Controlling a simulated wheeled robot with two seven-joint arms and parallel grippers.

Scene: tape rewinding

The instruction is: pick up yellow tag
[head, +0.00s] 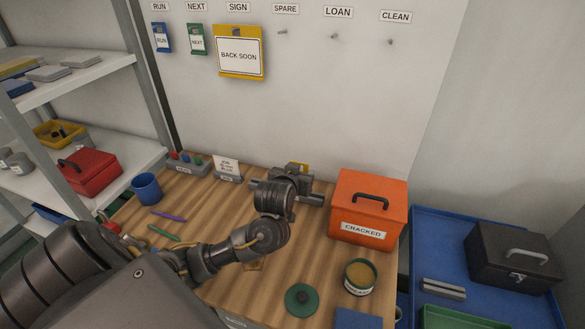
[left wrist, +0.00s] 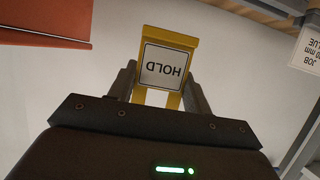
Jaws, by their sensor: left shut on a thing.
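The yellow tag (left wrist: 173,38) with a white label reading HOLD is between the two fingers of my left gripper (left wrist: 160,82) in the left wrist view. The gripper is shut on it, and the label reads upside down there. My wrist hides most of the tag there. My right gripper is not in view.
An orange CRACKED box (head: 369,207) stands to the right of my gripper. A small sign (head: 227,167) and a blue cup (head: 146,187) stand to the left. Behind, the wall has tags and empty pegs, including SPARE (head: 282,31). A green tin (head: 360,276) stands nearer.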

